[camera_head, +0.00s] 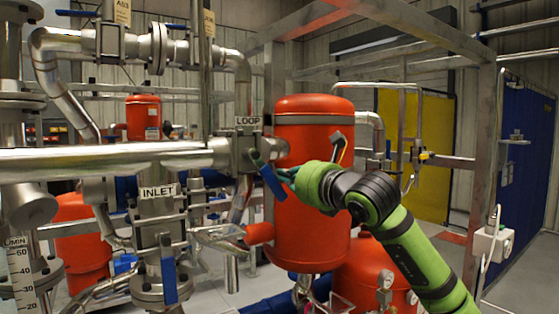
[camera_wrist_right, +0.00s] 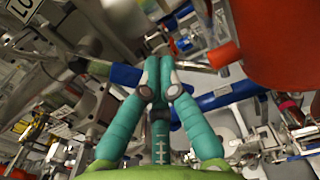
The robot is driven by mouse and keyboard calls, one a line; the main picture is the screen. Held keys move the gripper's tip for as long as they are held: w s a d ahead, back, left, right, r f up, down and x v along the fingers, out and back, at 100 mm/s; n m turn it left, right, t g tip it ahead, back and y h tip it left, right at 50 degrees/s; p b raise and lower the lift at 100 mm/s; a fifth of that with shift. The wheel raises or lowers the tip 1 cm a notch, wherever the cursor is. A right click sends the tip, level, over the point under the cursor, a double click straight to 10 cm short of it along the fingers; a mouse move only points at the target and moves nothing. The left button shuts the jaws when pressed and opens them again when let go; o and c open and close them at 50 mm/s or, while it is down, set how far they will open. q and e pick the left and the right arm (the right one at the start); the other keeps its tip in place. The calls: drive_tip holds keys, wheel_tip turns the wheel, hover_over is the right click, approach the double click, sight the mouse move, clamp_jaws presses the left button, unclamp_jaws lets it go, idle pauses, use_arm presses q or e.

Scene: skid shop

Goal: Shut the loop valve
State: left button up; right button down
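The loop valve (camera_head: 241,152) sits on the horizontal steel pipe under the LOOP label (camera_head: 248,121). Its blue lever (camera_head: 270,180) slants down and to the right from the valve. My right gripper (camera_head: 285,175) is at the lever's right side, at about the middle of its length. In the right wrist view the gripper's teal fingers (camera_wrist_right: 157,68) are together at their tips. A blue bar (camera_wrist_right: 126,76) shows just left of the fingers and passes behind them. I see nothing clearly pinched between the tips. My left gripper is out of view.
An orange tank (camera_head: 313,190) stands right behind the lever. The inlet valve, with its INLET label (camera_head: 158,191) and hanging blue lever (camera_head: 168,268), is below left. A grey frame post (camera_head: 482,170) rises right of my arm. Steel pipes crowd the left.

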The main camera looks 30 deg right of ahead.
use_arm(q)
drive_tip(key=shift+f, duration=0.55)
use_arm(e)
drive_tip(key=shift+a+f, duration=0.35)
drive_tip(key=shift+f, duration=0.2)
